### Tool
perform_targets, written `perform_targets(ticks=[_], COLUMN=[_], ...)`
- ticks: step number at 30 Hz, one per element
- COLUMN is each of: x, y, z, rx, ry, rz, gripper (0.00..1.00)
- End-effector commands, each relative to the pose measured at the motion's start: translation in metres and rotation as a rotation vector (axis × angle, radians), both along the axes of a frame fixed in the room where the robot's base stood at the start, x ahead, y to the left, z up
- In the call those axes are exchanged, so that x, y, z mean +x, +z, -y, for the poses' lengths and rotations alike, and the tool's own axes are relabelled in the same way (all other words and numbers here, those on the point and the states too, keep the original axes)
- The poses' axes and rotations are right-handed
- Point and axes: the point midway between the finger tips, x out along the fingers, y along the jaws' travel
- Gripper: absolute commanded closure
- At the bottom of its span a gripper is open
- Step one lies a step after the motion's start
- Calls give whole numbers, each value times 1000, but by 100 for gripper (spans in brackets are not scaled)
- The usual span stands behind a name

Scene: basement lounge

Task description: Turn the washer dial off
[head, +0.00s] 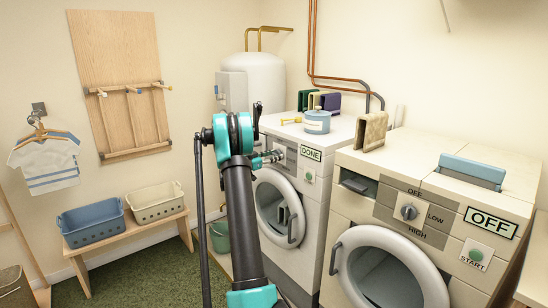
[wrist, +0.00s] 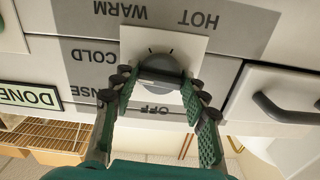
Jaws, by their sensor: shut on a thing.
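The washer (head: 301,190) is the left machine, with a sign reading DONE (head: 311,154) and a round door. Its grey dial (wrist: 162,66) sits on a white square plate in the wrist view, with the labels HOT, WARM, COLD and OFF upside down around it; another label is partly covered. My gripper (wrist: 162,88) is shut on the dial, with one finger on each side of it. The fingers hide the dial's edges, and I cannot tell which label it points to. In the head view my gripper (head: 272,157) is at the washer's front panel.
A second machine (head: 350,210) stands at the right with its own dial (head: 408,212) and an OFF sign (head: 490,222). A blue canister (head: 317,121) stands on the washer. A bench with a blue basket (head: 91,221) and a beige basket (head: 154,202) is at the left.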

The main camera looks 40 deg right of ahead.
Motion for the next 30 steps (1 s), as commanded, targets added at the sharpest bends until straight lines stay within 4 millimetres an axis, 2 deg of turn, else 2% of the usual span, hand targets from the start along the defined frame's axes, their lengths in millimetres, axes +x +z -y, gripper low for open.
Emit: perform_targets(ticks=[30], x=[0], y=[0], z=[-1], rx=[-71], ry=[1], rz=[-914], gripper=[85])
